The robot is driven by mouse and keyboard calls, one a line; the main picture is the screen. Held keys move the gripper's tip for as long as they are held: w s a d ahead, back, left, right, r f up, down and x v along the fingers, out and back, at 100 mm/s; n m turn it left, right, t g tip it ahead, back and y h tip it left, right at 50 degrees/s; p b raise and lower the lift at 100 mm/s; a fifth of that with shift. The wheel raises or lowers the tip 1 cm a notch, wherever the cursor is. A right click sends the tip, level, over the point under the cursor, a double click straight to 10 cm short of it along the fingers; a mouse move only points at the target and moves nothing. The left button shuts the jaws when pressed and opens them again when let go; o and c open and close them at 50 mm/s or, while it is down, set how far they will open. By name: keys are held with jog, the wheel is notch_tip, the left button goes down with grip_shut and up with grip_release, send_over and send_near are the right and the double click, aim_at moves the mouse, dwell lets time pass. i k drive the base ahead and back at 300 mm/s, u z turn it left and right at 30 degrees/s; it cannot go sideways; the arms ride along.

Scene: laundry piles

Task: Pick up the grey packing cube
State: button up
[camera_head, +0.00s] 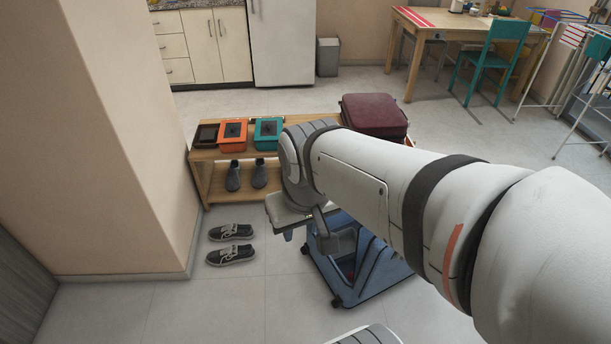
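I cannot make out a grey packing cube for certain in the head view. My arm comes in from the right and bends down over a blue wheeled cart (372,272). My gripper (308,225) points down at the cart's back left edge. It is small and partly hidden by my wrist, so I cannot tell whether it is open or shut or holds anything. The cart's inside is dark and partly covered by my arm. A small reddish thing shows in it.
A low wooden bench (203,156) holds dark brown, orange (232,133) and teal (267,132) boxes and a maroon case (374,114). Grey shoes (245,176) stand on its shelf; dark sneakers (231,243) lie on the floor. A wall corner stands left. Floor is clear at front left.

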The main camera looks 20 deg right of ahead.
aim_at(348, 235)
jog(key=u, duration=0.05)
jog(key=i, duration=1)
jog(key=z, duration=0.05)
